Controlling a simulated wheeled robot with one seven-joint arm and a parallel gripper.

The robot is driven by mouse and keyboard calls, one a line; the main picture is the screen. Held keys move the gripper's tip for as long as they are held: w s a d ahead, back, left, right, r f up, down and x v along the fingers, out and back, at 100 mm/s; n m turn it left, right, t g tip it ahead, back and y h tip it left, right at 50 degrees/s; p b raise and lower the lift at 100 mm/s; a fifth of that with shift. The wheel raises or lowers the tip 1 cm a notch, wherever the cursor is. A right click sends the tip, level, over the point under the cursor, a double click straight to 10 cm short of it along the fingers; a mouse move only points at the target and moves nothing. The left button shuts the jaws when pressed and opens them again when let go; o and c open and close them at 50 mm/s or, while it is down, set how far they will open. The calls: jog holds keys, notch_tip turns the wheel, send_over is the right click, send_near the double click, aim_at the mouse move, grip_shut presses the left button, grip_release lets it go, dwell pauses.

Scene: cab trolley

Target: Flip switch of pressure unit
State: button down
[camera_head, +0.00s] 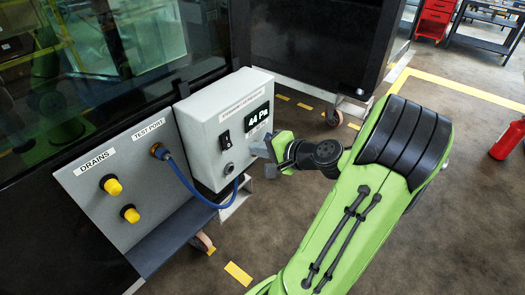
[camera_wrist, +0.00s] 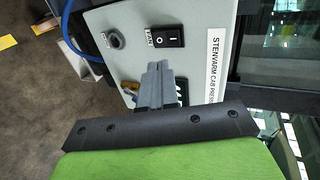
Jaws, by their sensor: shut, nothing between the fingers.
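The pressure unit (camera_head: 205,108) is a light grey box with a display (camera_head: 257,117) reading 44 Pa. Its black rocker switch (camera_head: 224,138) sits on the front face, left of the display. In the wrist view the switch (camera_wrist: 163,37) shows I and O marks and a small label beside it. Which side is pressed in I cannot tell. My gripper (camera_head: 262,151) is shut and empty, right of the switch and below the display. In the wrist view my gripper fingers (camera_wrist: 157,75) point toward the switch and partly hide the display; a gap to the switch shows.
A round black fitting (camera_head: 229,168) sits below the switch. A blue hose (camera_head: 183,180) runs from the test port (camera_head: 160,151) to the unit's underside. The drains panel (camera_head: 85,205) has two yellow caps. Open floor lies to the right, with a red extinguisher (camera_head: 507,140).

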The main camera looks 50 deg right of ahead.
aim_at(229, 145)
jog(key=b+x, duration=0.1)
jog(key=x, duration=0.8)
jog(key=shift+b, duration=0.3)
jog(key=shift+w+f+t+b, duration=0.25)
jog(key=shift+f+b, duration=0.2)
jog(key=shift+b, duration=0.4)
jog(key=shift+a+r+t+b, duration=0.1)
jog(key=shift+t+b, duration=0.75)
jog(key=shift+b, duration=0.35)
